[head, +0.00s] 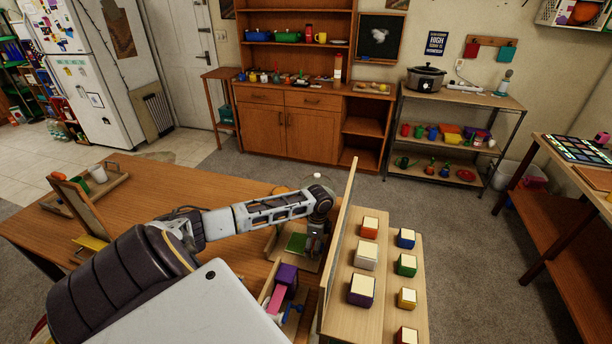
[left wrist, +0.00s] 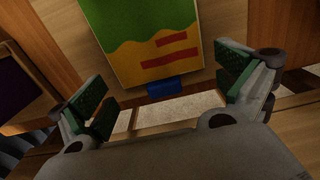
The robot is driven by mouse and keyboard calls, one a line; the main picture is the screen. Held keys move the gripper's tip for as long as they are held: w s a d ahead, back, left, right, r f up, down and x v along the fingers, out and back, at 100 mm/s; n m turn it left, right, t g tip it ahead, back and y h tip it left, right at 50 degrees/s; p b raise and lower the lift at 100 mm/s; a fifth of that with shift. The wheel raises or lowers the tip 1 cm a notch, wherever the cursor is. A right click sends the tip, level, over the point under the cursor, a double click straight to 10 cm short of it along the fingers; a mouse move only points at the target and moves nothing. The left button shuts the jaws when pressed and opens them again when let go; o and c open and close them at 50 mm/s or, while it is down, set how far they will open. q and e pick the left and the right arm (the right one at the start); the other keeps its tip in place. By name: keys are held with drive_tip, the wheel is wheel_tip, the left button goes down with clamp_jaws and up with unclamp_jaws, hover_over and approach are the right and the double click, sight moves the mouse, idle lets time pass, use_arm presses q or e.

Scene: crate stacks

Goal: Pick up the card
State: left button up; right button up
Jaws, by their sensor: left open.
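The card (left wrist: 152,42) shows in the left wrist view at the top middle, with a green upper part, a wavy yellow lower part and two red bars. A small blue piece (left wrist: 168,88) is at its lower edge. In the head view a green patch beside my gripper looks like the card (head: 297,242). My left gripper (head: 313,254) points down just right of it. In the left wrist view my left gripper (left wrist: 166,88) has its green-padded fingers spread wide, with nothing held between them. The card's top edge is cut off there. My right gripper is not in view.
A tall wooden board (head: 339,235) stands close to the right of my left gripper, with a shelf of coloured blocks (head: 362,289) beyond it. An open box (head: 266,294) with purple and pink pieces is nearer. The table's middle (head: 180,190) is largely clear.

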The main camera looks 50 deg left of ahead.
use_arm(q)
drive_tip(key=shift+s, duration=0.1)
drive_tip(key=c, duration=1.8)
drive_tip(key=shift+r, duration=0.55)
wheel_tip(320, 180, up, 9)
